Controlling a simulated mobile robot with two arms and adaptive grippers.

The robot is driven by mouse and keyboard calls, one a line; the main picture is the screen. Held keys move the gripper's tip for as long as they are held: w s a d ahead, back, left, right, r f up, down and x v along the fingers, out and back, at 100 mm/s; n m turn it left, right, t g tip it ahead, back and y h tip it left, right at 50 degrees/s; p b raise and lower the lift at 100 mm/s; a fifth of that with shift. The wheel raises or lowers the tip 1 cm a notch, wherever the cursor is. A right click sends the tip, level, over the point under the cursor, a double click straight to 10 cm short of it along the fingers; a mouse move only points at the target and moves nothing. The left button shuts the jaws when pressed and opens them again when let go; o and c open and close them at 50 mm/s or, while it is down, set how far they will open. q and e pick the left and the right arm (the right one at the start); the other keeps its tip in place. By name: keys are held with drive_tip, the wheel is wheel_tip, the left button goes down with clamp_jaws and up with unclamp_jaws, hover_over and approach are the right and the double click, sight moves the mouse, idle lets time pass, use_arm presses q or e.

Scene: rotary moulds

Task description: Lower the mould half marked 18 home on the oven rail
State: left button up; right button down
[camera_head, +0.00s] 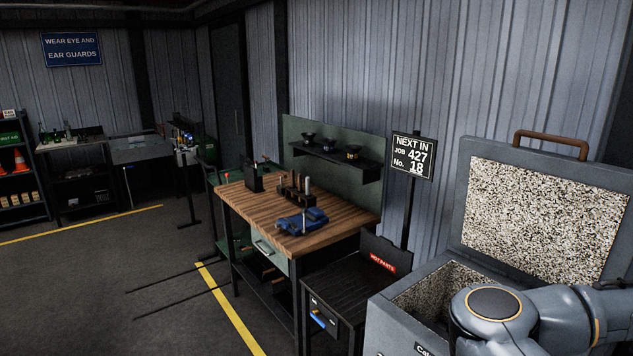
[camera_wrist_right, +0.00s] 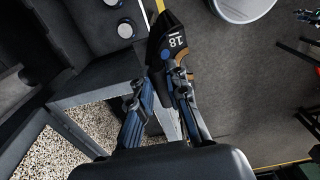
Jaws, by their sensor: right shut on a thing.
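The mould half marked 18 (camera_wrist_right: 172,35) is a black piece with a white number and a blue dot, at the top middle of the right wrist view. My right gripper (camera_wrist_right: 168,72) is shut on its near end, where a little brown shows. The mould half is clear of the speckled box lining there. In the head view, the grey box with speckled lining (camera_head: 408,312) stands open at lower right, and my right arm covers part of it. The mould half and right fingertips are out of that view. I cannot pick out the oven rail with certainty. My left gripper is not in view.
The raised lid (camera_head: 540,215) stands behind the box. A black stand with a HOT PARTS label (camera_head: 383,262) is beside it, then a wooden workbench (camera_head: 255,208) with a blue vise (camera_head: 303,221). A sign (camera_head: 412,155) reads job 427, No. 18. Floor at left is mostly open.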

drive_tip(key=shift+w+a+r, duration=0.15)
drive_tip(key=shift+a, duration=0.05)
drive_tip(key=shift+d, duration=0.1)
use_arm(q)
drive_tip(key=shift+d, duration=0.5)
